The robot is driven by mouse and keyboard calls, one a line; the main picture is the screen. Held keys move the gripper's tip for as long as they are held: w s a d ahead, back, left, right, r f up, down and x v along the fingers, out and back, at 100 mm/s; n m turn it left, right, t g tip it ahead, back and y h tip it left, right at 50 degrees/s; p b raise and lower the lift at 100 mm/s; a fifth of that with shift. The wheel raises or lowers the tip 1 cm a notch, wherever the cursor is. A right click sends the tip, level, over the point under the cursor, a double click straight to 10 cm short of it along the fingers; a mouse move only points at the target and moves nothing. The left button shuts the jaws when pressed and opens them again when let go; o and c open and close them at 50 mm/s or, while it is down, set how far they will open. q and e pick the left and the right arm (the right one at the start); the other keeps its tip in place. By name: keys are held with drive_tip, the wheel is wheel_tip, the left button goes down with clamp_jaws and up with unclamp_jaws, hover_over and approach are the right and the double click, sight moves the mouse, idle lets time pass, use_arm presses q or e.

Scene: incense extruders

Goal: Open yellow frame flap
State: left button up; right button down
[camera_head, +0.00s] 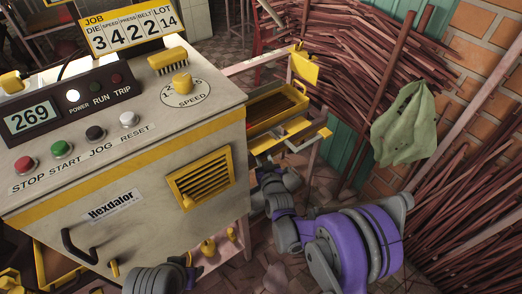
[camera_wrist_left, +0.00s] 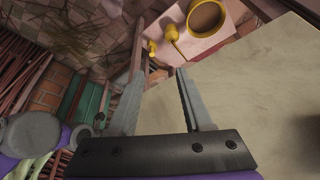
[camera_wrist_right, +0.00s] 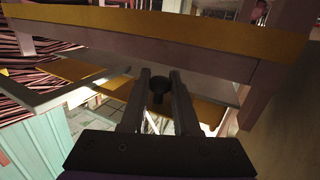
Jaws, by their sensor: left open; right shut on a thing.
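A yellow frame (camera_head: 318,133) juts out low beside the right side of the beige machine. In the right wrist view, a yellow panel (camera_wrist_right: 205,113) that looks like its flap lies under a long yellow-edged bar. My right gripper (camera_wrist_right: 160,76) is shut on a dark knob (camera_wrist_right: 158,92) in front of this panel. The knob is hidden in the head view, where my purple right arm reaches in from the lower right. How far the flap is open cannot be told. My left gripper (camera_wrist_left: 160,62) is open and empty, beside a pale machine surface (camera_wrist_left: 245,85).
The machine's front has a yellow vent (camera_head: 200,178), a black handle (camera_head: 75,247) and a row of buttons. A yellow tray (camera_head: 291,98) sits above the frame. Bundles of reddish sticks (camera_head: 350,65) and a green cloth (camera_head: 405,125) crowd the right.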

drive_tip(key=shift+s+d+r+g+p, duration=0.1)
drive_tip(key=shift+r+g+p, duration=0.3)
drive_tip(key=shift+p, duration=0.55)
drive_tip(key=shift+f+p, duration=0.1)
drive_tip(key=shift+p, duration=0.25)
use_arm(q)
wheel_tip(320, 180, up, 4)
drive_tip(key=shift+s+r, duration=0.1)
drive_tip(key=shift+s, duration=0.05)
use_arm(e)
drive_tip(key=shift+f, duration=0.1)
drive_tip(key=c, duration=0.7)
unclamp_jaws()
use_arm(q)
drive_tip(key=shift+r, duration=0.3)
use_arm(e)
drive_tip(key=v, duration=1.1)
